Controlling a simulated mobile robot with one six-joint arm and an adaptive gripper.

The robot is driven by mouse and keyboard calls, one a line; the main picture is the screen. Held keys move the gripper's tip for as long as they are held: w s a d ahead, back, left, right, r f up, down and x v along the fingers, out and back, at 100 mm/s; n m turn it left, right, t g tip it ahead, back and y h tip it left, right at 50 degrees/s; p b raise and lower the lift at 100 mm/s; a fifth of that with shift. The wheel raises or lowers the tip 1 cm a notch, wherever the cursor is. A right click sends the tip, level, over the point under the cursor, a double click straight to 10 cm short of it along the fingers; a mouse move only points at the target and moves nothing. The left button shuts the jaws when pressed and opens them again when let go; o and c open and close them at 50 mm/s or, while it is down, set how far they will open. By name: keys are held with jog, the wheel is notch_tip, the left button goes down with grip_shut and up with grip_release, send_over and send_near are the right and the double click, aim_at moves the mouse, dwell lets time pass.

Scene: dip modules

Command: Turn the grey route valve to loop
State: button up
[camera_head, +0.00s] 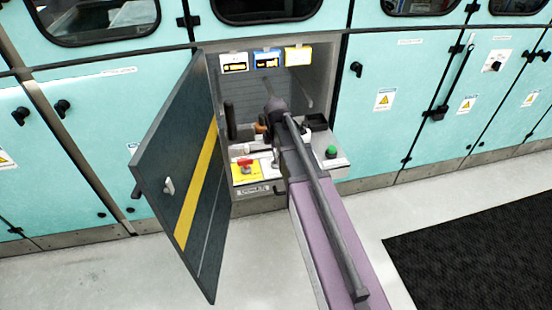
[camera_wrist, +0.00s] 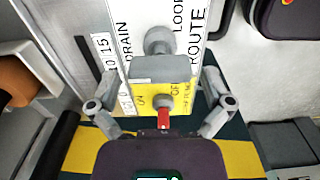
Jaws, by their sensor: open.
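The grey route valve shows in the wrist view, with a round hub (camera_wrist: 158,40) and a broad grey handle (camera_wrist: 160,68) below it. It sits on a white plate lettered DRAIN, LOOP and ROUTE. DRAIN is left of the hub, LOOP above right. My gripper (camera_wrist: 162,78) is open, one finger on each side of the handle, with gaps on both sides. I cannot tell its depth relative to the handle. In the head view my arm hides the gripper and much of the valve.
An open cabinet door (camera_head: 180,180) stands to the left. A green button (camera_head: 331,152) is on the right. An orange-brown cylinder (camera_wrist: 15,82) is at left.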

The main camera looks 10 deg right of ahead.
jog(key=shift+f, duration=0.3)
jog(key=shift+c, duration=0.2)
jog(key=c, duration=0.9)
